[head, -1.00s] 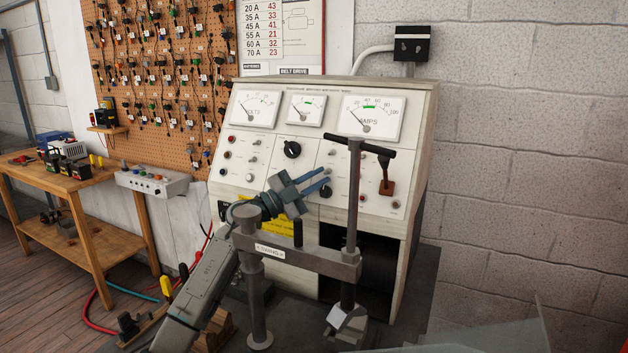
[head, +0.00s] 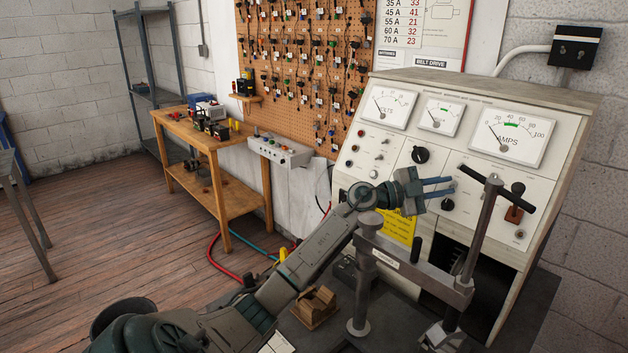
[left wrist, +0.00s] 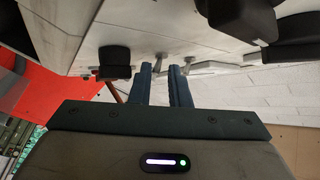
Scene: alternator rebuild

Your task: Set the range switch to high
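The test bench panel (head: 395,162) has gauges, black knobs and small toggle switches. No label marking the range switch is readable. My left gripper (head: 453,187) is at the panel's middle, its two blue fingers pointing right with a gap between them. A lower black knob (head: 448,205) is just below the fingertips; an upper black knob (head: 420,155) is above the gripper. In the left wrist view, the fingers (left wrist: 162,72) are apart with nothing seen held. Small metal toggle levers (left wrist: 160,58) show close beyond the tips; contact is unclear. My right gripper is out of view.
A clamp post with a T-handle (head: 482,225) stands in front of the panel, right of my gripper. A lever with a brown base (head: 514,213) is on the panel's right. A wooden workbench (head: 212,143) stands at left. The wooden floor (head: 110,215) there is mostly clear.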

